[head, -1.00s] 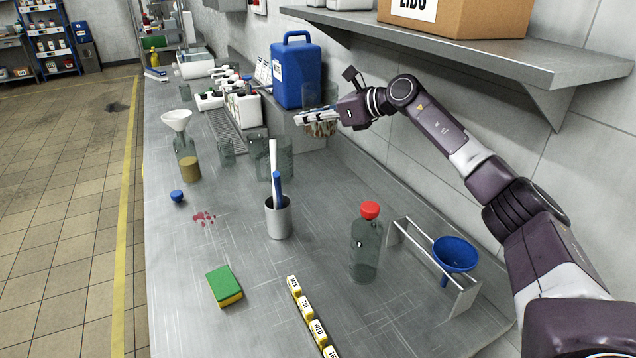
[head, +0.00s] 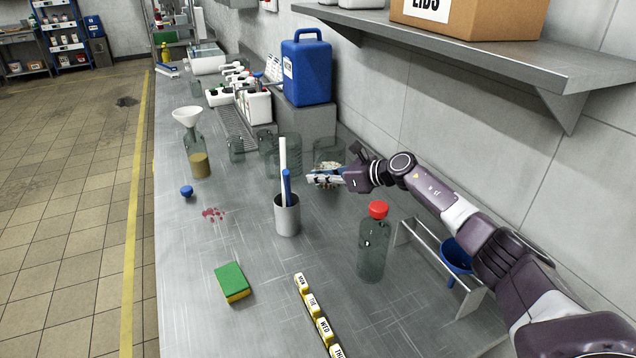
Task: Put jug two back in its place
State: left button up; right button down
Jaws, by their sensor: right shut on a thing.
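My right gripper (head: 325,178) is shut on a clear glass jug (head: 329,150), seen at the far side of the fingers, low over the steel counter (head: 205,285). I cannot tell whether the jug touches the counter. No number on it is readable. More clear glass vessels stand just left of it: a larger one (head: 270,163), partly behind the steel cup, and a small one (head: 236,150). I cannot tell which place belongs to jug two. My left gripper is not in view.
A steel cup with rods (head: 287,218) and a red-capped bottle (head: 373,255) stand in front of the gripper. A blue canister (head: 306,70) sits on a grey block (head: 305,121) behind. A wall shelf (head: 480,50) overhangs the back. A flask with a funnel (head: 196,155) stands left.

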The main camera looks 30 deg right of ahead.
notch_tip(320, 180, down, 2)
jog(key=shift+w, duration=0.15)
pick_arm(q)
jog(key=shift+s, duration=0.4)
pick_arm(e)
jog(key=shift+r, duration=0.1)
jog(key=shift+f+b, duration=0.25)
jog(key=shift+b, duration=0.05)
jog(key=c, duration=2)
grip_release()
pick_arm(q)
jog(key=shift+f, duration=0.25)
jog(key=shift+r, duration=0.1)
pick_arm(e)
jog(key=shift+r, duration=0.1)
